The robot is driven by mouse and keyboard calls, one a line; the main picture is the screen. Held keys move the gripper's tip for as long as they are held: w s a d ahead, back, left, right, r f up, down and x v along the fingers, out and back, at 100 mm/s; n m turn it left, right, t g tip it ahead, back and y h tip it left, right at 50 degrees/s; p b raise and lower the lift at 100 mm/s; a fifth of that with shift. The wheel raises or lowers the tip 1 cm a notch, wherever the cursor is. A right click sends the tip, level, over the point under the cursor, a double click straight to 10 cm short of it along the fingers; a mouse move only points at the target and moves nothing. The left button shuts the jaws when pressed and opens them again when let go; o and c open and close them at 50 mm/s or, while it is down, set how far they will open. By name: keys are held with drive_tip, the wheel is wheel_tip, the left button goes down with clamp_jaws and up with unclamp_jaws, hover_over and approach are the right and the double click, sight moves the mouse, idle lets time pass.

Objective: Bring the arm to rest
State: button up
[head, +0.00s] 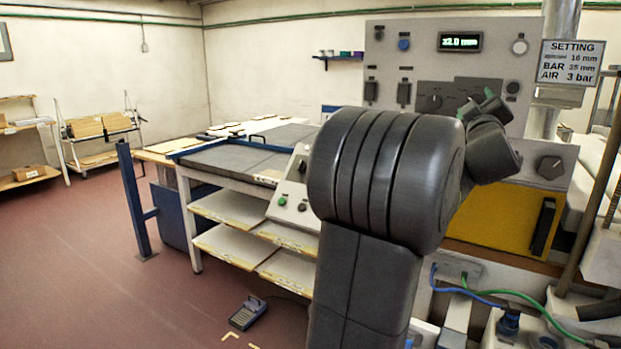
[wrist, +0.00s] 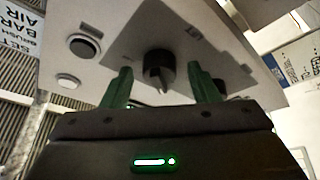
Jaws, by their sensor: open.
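My gripper (head: 482,105) is raised in front of the upright grey control panel (head: 400,48), with my dark arm covering much of the panel's lower part in the head view. In the wrist view my gripper (wrist: 162,80) is open, its two green fingers apart with nothing held. A black knob (wrist: 158,66) on a grey plate shows between the fingertips. A gap or contact between fingers and knob cannot be made out.
The panel has a lit display (head: 460,41), and a setting sign (head: 571,62) hangs at its right. A yellow panel (head: 500,232) and hoses lie below. Left stand a workbench (head: 240,160) and a blue post (head: 133,200). The red floor (head: 90,270) at left is open, with a foot pedal (head: 247,313).

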idle(0.3)
drive_tip(key=b+v, duration=0.2)
drive_tip(key=v, duration=1.2)
drive_tip(key=p+x, duration=0.2)
drive_tip(key=x, duration=1.2)
drive_tip(key=s+a+f+m+g+h+p, duration=0.3)
drive_tip(key=s+a+m+h+p, duration=0.4)
drive_tip(key=m, duration=0.9)
drive_tip(key=shift+s+a+f+m+g+h, duration=0.15)
drive_tip(key=shift+s+f+m+g+h, duration=0.15)
drive_tip(key=shift+f+h, duration=0.3)
drive_tip(key=shift+y, duration=0.3)
